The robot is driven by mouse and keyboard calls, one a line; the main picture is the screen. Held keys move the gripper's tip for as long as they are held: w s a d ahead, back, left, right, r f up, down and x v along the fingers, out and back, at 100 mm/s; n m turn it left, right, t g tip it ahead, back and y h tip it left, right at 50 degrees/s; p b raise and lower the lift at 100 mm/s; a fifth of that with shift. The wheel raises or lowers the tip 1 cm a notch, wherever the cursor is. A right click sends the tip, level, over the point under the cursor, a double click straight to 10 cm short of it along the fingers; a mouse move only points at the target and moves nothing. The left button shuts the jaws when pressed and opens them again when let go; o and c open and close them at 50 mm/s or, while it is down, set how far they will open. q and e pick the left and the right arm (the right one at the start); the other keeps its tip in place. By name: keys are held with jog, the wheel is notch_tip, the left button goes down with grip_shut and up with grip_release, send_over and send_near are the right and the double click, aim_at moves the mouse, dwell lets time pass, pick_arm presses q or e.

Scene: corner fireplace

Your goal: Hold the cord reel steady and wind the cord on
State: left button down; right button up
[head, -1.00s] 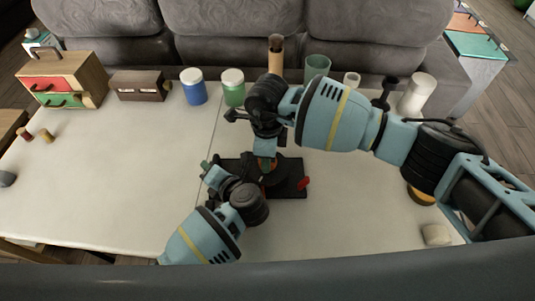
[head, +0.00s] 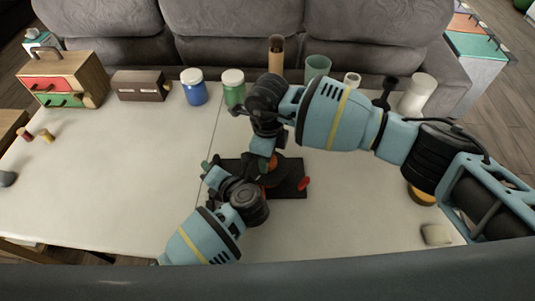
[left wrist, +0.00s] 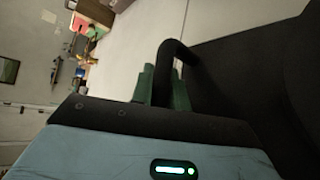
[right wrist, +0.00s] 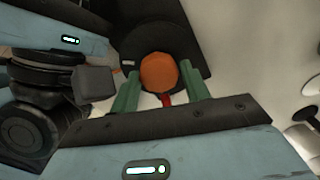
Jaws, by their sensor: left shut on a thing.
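The cord reel (head: 288,190) stands on the white table on a dark base plate. Its round black body is partly hidden by both arms. An orange round knob (right wrist: 160,72) shows against the reel in the right wrist view. My left gripper (head: 207,165) is at the reel's left side. In the left wrist view, its green fingers are shut on a black curved handle (left wrist: 170,58). My right gripper (head: 264,160) is above the reel. Its fingers stand apart, one on each side of the orange knob, apparently without gripping it. The cord cannot be made out clearly.
A red piece (head: 304,184) lies at the base plate's right edge. Blue (head: 194,88) and green (head: 232,88) jars, a brown box (head: 140,86) and a toy drawer chest (head: 62,78) stand along the back. The table's left half is mostly clear.

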jog(key=o, duration=0.3)
notch_tip(320, 180, up, 12)
dwell(0.6)
dwell(0.3)
jog(key=shift+s+f+n, duration=0.1)
jog(key=shift+s+n, duration=0.05)
jog(key=shift+n, duration=7.05)
jog(key=shift+f, duration=0.1)
